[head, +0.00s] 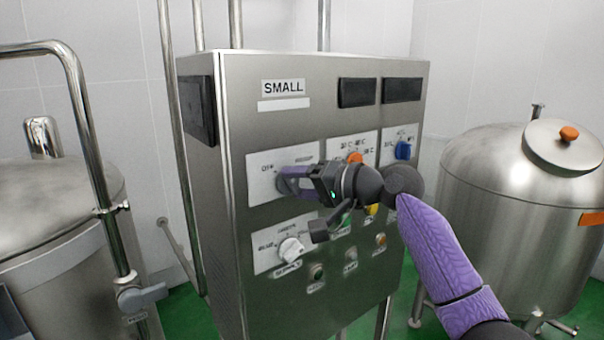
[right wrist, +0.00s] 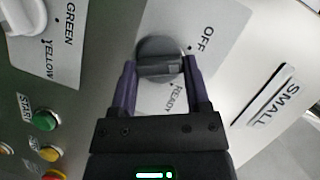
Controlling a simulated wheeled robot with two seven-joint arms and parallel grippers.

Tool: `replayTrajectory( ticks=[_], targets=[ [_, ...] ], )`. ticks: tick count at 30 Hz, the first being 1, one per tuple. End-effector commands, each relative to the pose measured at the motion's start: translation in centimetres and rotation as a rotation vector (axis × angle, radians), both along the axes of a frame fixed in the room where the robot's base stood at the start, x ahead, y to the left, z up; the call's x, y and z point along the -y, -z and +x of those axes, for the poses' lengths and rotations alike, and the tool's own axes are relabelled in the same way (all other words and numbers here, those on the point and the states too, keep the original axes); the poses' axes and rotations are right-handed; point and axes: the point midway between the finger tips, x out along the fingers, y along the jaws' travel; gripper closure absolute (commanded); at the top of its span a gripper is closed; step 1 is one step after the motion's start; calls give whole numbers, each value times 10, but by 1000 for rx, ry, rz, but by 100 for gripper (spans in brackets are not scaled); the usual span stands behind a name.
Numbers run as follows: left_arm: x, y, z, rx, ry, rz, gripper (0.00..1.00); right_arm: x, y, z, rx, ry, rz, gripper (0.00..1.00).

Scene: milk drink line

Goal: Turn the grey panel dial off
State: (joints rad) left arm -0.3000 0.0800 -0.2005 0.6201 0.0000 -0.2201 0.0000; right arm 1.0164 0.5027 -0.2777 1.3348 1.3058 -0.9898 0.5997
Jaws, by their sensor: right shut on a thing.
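The grey panel dial (right wrist: 160,62) sits on a white label plate with OFF and READY printed on it in the right wrist view. My right gripper (right wrist: 158,72) is shut on the dial, with one purple finger on each side of its ridge. The ridge runs across between the fingers; I cannot tell exactly which word it points to. In the head view my right gripper (head: 290,182) reaches the upper left label plate (head: 258,185) of the steel panel, and its fingers hide the dial. My left gripper is not in view.
The steel cabinet (head: 228,250) also carries an orange dial (head: 355,158), a blue dial (head: 403,150), a white dial (head: 291,249) and several push buttons. Steel tanks stand at the left (head: 50,215) and right (head: 500,190). Pipes run beside the cabinet's left side.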

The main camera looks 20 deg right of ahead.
Motion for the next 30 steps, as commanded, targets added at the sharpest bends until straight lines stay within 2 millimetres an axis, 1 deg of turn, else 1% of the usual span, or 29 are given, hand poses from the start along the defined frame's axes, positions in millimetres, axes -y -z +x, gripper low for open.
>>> replayTrajectory(
  ticks=[1, 3, 12, 21, 30],
  targets=[
    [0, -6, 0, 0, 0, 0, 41, -1, -5, 0, 16, 0, -32, 98],
    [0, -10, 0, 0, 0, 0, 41, -1, -5, 0, 33, 0, -78, 98],
    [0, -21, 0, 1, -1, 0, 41, -2, -3, 0, 84, -1, -225, 99],
    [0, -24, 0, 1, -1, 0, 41, -2, -2, 0, 105, -1, -281, 99],
    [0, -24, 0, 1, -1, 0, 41, -2, -1, 0, 105, -1, -288, 99]
  ],
)
